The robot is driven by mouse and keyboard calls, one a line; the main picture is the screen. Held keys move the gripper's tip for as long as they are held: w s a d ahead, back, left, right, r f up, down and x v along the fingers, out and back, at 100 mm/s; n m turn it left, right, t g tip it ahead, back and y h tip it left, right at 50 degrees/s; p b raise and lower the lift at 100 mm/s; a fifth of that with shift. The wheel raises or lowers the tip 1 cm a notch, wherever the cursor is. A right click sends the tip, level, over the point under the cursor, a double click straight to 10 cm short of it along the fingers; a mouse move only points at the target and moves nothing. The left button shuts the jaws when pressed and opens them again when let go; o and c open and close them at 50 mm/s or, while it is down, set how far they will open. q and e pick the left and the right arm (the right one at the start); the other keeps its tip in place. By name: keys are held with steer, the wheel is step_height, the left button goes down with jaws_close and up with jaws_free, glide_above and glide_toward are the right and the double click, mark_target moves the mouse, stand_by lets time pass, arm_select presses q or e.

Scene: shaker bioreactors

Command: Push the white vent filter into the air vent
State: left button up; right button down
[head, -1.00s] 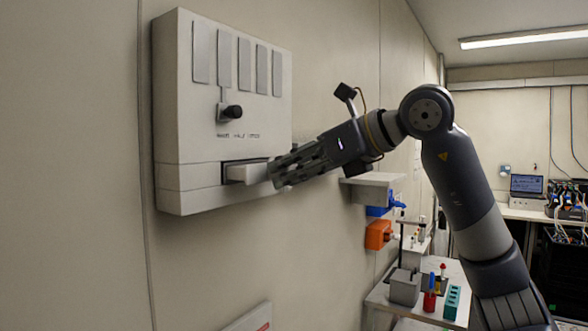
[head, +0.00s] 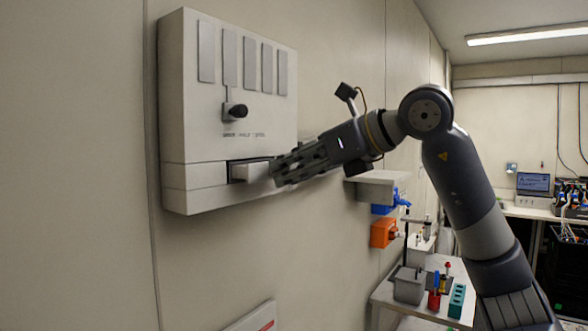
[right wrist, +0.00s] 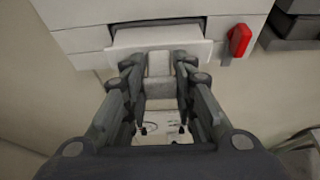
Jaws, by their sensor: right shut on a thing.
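The white vent filter (head: 252,172) is a flat white block standing partly in the dark slot of the air vent (head: 230,171), low on the white wall box. Its outer part sticks out of the slot. My right gripper (head: 275,170) is shut on the filter's outer end, coming from the right. In the right wrist view the filter (right wrist: 157,37) lies in front of the slot, with its narrow grip between the fingers (right wrist: 160,80). How deep its inner end sits is hidden. My left gripper is not in view.
The wall box (head: 185,90) has several grey strips and a black knob (head: 238,111) above the slot. A red part (right wrist: 239,40) is right of the slot in the wrist view. A grey shelf (head: 378,187) and an orange box (head: 383,233) are on the wall farther back.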

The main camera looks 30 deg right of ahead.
steer(key=shift+w+a+p, duration=0.25)
steer(key=shift+w+p, duration=0.1)
steer(key=shift+w, duration=0.25)
steer(key=shift+w+a+p, duration=0.25)
steer(key=shift+w+p, duration=0.15)
steer(key=shift+w, duration=0.25)
steer(key=shift+w+a+p, duration=0.25)
steer(key=shift+w+p, duration=0.1)
steer(key=shift+w, duration=0.25)
stand_by(1.7)
steer(key=c, duration=1.2)
jaws_free()
steer(key=shift+c, duration=0.2)
steer(key=v, duration=1.2)
